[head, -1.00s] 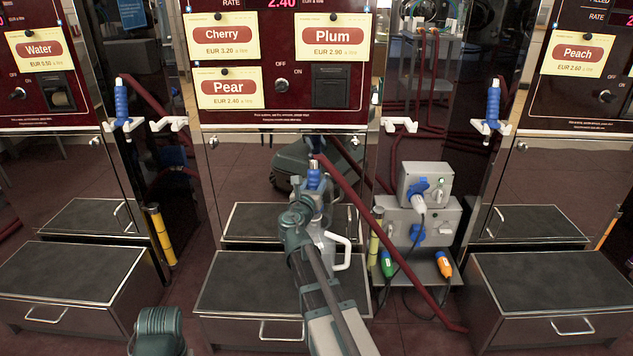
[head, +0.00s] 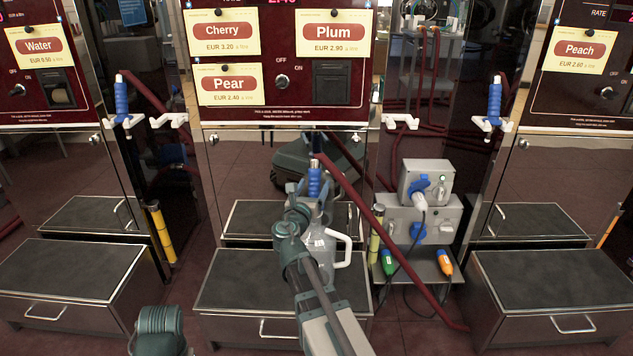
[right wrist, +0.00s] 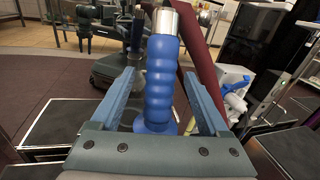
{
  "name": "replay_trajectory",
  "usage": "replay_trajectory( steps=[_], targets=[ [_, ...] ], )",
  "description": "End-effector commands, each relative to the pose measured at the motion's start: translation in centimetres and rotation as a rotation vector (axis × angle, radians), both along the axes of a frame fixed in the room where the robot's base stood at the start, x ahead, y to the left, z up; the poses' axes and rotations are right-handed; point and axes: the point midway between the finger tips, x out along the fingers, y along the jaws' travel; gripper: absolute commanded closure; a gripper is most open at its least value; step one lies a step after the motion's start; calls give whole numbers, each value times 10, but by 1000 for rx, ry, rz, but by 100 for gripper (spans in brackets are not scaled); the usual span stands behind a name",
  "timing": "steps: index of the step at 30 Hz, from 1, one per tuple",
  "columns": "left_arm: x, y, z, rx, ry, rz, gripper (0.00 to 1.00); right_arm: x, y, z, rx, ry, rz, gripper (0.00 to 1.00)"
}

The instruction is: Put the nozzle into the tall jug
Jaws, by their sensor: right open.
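The nozzle (head: 314,182), with a blue ribbed grip and silver upper end, stands upright at the mouth of the clear jug with a white handle (head: 341,250). Its lower spout is hidden, so how deep it sits in the jug cannot be told. The jug stands on the middle step, partly behind my right arm. My right gripper (head: 301,199) is open. In the right wrist view, its two blue fingers stand apart on either side of the nozzle (right wrist: 161,75), with gaps on both sides. My left gripper is out of view.
A dark red hose (head: 378,227) slants down right from the nozzle top. Other nozzles hang at the left (head: 121,100) and right (head: 494,100). A grey socket box (head: 425,183) stands right of the jug. The middle step's left part (head: 235,280) is clear.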

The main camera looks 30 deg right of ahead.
Motion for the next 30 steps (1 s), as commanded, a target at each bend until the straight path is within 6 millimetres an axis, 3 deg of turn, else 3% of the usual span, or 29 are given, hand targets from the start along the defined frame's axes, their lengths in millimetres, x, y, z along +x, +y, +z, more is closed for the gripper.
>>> replay_trajectory(
  steps=[3,12,30],
  targets=[
    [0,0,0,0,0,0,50,-24,22,0,0,0,3,21],
    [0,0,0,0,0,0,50,-59,59,0,0,0,2,21],
    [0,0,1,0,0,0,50,-69,71,-1,19,-8,-3,21]
  ],
)
